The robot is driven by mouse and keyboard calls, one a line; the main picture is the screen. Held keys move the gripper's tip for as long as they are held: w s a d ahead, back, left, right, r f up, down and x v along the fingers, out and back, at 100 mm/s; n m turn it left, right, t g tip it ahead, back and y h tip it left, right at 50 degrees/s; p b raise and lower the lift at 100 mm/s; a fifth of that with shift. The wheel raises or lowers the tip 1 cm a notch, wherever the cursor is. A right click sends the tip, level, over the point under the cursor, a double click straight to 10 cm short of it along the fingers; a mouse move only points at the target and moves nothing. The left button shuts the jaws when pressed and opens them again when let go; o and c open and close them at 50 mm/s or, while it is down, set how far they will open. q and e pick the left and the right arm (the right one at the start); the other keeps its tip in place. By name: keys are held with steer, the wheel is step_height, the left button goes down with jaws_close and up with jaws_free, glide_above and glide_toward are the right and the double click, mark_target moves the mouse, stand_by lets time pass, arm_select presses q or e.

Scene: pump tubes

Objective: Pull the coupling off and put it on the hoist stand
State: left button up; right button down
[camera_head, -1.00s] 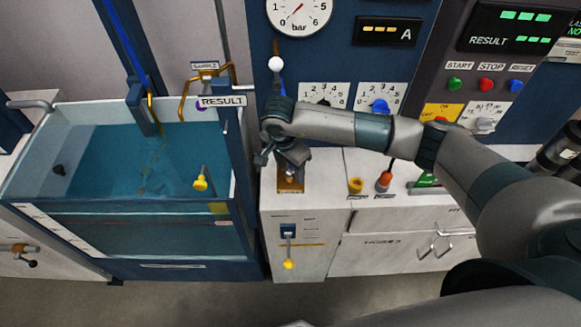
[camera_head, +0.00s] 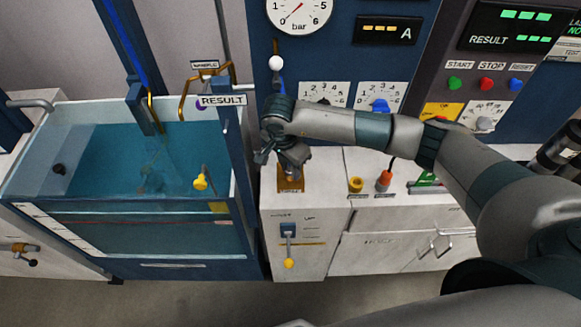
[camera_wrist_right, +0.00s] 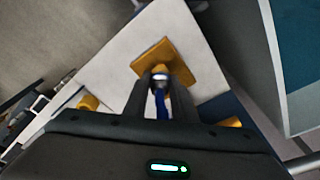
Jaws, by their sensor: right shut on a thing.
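My right gripper (camera_head: 291,163) is low over the white cabinet, right of the water tank. In the right wrist view its fingers (camera_wrist_right: 161,82) are shut on a small silver coupling (camera_wrist_right: 160,77) with a blue part behind it. An orange-brown square stand (camera_head: 290,184), apparently the hoist stand, lies directly under the gripper. It also shows in the right wrist view (camera_wrist_right: 150,59), just beyond the fingertips. I cannot tell whether the coupling touches it. In the head view the gripper hides the coupling. My left gripper is not in view.
The water tank (camera_head: 225,240) stands close on the left. A yellow ring-shaped fitting (camera_head: 355,184) and a red-orange fitting (camera_head: 384,180) stand on the cabinet top to the right. A yellow-tipped lever (camera_head: 289,262) is on the cabinet front. The blue gauge panel rises behind.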

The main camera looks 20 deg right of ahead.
steer(key=shift+w+r, duration=0.15)
steer(key=shift+r, duration=0.25)
steer(key=shift+r, duration=0.2)
steer(key=shift+r, duration=0.15)
stand_by(0.4)
steer(key=shift+r+p, duration=0.5)
steer(key=shift+r, duration=1.3)
